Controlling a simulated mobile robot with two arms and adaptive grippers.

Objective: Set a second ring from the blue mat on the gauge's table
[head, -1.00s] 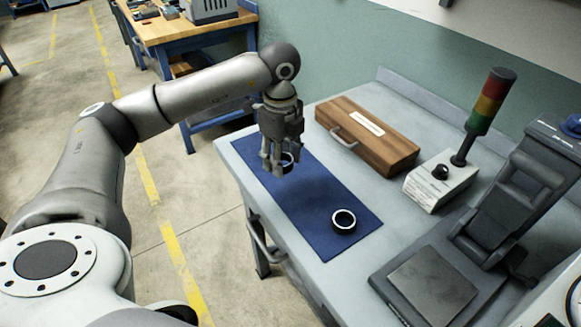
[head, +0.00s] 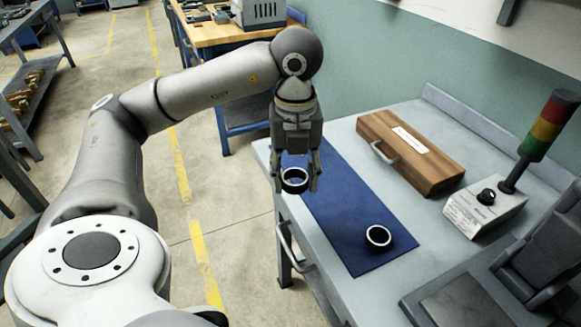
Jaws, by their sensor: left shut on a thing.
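My left gripper (head: 295,183) points down and is shut on a dark ring (head: 295,187) with a bright inner edge. It holds this ring over the front left part of the blue mat (head: 335,215), apparently above its surface. Another dark ring (head: 378,237) lies flat near the mat's right end, apart from the gripper. At the lower right is a dark device with a flat grey plate (head: 462,306), which may be the gauge's table; the frame edge cuts it off. My right gripper is not in view.
Behind the mat lies a wooden case (head: 415,153) with a handle. Right of it stands a light box (head: 485,207) with a knob and a red, yellow and green signal lamp (head: 548,125). A workbench (head: 235,33) stands at the back.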

